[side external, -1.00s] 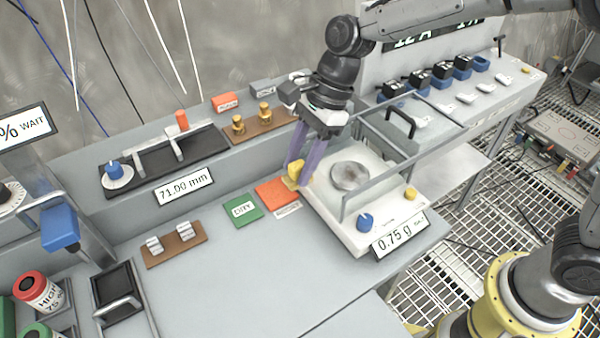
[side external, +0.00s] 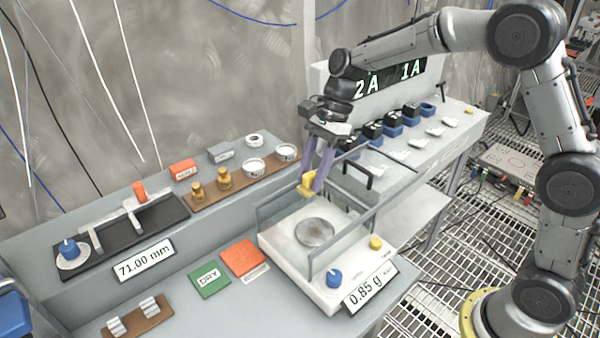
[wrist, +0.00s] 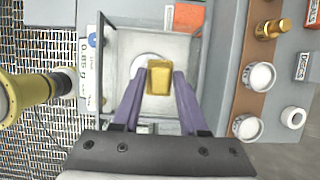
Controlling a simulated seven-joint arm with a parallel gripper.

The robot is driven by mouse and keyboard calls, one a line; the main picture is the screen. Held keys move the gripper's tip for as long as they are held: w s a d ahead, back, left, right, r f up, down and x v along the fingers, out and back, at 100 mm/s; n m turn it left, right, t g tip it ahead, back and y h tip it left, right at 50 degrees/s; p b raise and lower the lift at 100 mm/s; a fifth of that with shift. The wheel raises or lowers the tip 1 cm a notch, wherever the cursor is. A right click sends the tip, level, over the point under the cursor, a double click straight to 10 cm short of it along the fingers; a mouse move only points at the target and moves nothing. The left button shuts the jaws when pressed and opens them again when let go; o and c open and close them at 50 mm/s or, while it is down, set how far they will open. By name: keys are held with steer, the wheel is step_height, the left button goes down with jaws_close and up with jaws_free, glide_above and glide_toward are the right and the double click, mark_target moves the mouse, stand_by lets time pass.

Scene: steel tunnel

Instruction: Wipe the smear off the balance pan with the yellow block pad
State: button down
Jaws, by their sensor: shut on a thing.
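The yellow block pad (side external: 307,186) is held between the purple fingers of my gripper (side external: 313,180), which is shut on it. In the side view the pad is raised near the back of the balance's glass enclosure, behind the pan. The round grey balance pan (side external: 315,233) sits on the white balance (side external: 290,262) with a mottled surface; I cannot make out the smear's outline. In the wrist view the pad (wrist: 159,78) sits between the fingertips of my gripper (wrist: 157,82) and covers part of the pan (wrist: 139,70). The display (side external: 369,288) reads 0.85 g.

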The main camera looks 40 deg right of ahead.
mark_target(315, 173)
steer(key=shift+f, duration=5.25)
steer(key=shift+s+f, duration=0.15)
steer(key=shift+s, duration=1.75)
steer(key=shift+w, duration=2)
steer(key=shift+s+r, duration=0.1)
steer(key=shift+r, duration=3.9)
steer(key=shift+f, duration=0.15)
